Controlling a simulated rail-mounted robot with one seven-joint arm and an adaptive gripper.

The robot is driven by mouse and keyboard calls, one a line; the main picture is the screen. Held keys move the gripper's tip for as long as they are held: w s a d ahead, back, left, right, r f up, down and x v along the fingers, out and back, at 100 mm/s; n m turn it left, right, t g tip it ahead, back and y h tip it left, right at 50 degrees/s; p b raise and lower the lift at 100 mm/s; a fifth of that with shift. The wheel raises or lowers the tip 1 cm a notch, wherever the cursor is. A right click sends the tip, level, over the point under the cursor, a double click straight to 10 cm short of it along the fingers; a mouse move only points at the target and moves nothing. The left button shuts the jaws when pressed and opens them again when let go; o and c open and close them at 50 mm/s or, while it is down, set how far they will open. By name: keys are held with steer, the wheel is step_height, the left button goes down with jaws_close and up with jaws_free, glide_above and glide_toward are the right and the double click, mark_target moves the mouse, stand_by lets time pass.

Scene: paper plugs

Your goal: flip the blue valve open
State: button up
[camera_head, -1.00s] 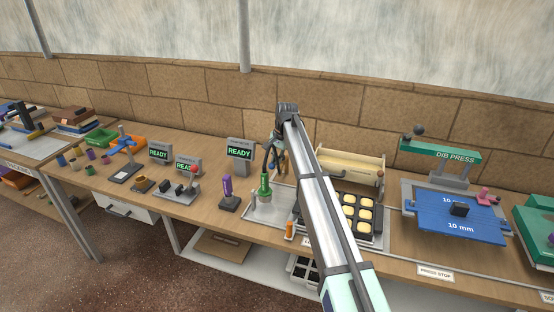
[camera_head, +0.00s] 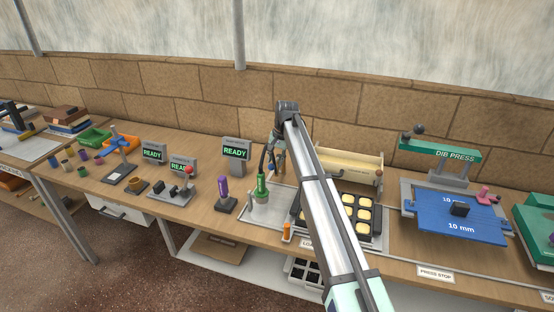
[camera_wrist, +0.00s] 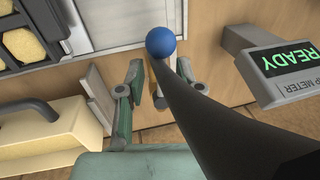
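A blue ball knob (camera_wrist: 161,42) shows in the wrist view, just beyond and between the fingertips. A thick dark curved bar meets it and runs to the lower right, close to the camera. I cannot tell whether the bar and knob are one piece. My gripper (camera_wrist: 160,66) is open, its two green-grey fingers on either side of the line to the knob, with nothing seen clamped. In the head view my gripper (camera_head: 279,162) hangs behind the green-based tool with a black hose (camera_head: 262,188). The blue knob is not clear there, and my arm hides part of that area.
A meter reading READY (camera_head: 236,151) stands left of my gripper. A purple-handled tool (camera_head: 223,188) stands in front of it. A black tray of yellow blocks (camera_head: 376,238) and a cream roller (camera_head: 350,168) lie right, partly behind my arm. A blue plate press (camera_head: 460,228) is farther right.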

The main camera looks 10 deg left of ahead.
step_height(320, 180, up, 12)
steer(key=d, duration=0.2)
steer(key=shift+s+d, duration=0.15)
stand_by(0.5)
steer(key=shift+f, duration=0.1)
